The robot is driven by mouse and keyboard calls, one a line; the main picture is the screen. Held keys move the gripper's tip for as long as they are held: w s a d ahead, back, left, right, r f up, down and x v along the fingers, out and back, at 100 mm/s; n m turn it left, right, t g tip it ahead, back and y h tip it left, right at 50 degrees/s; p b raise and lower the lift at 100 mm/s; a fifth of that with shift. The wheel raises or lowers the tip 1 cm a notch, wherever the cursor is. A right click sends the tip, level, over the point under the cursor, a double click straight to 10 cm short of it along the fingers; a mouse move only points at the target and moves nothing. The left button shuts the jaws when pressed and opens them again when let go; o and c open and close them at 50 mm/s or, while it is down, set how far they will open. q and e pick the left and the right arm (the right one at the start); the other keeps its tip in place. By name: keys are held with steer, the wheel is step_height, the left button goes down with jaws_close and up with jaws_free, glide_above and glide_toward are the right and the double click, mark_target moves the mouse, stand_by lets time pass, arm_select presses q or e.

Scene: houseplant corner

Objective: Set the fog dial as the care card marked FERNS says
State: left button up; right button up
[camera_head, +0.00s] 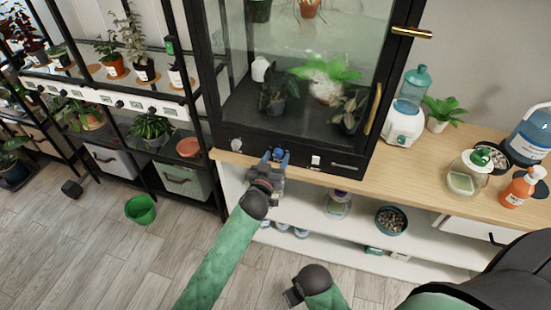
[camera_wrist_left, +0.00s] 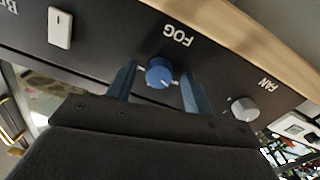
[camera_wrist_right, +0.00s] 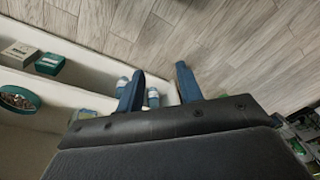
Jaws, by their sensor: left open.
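The fog dial (camera_wrist_left: 159,72) is a round blue knob on the black front panel of the glass plant cabinet (camera_head: 290,139). The word FOG shows upside down beside it in the left wrist view, with small white marks around the knob. My left gripper (camera_head: 278,155) is open, its blue fingers on either side of the dial; I cannot tell whether they touch it. The gripper covers the dial in the head view. My right gripper (camera_wrist_right: 160,86) is open and empty, low over the floor side of the white shelf. No care card marked FERNS is readable.
A grey FAN knob (camera_wrist_left: 243,108) and a white switch (camera_wrist_left: 60,28) flank the dial. The wooden counter (camera_head: 390,177) edge runs below the panel. A green bucket (camera_head: 141,209) stands on the floor at left. Potted plants with small unreadable labels fill the left rack.

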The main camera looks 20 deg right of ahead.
arm_select(q)
steer(key=c, duration=1)
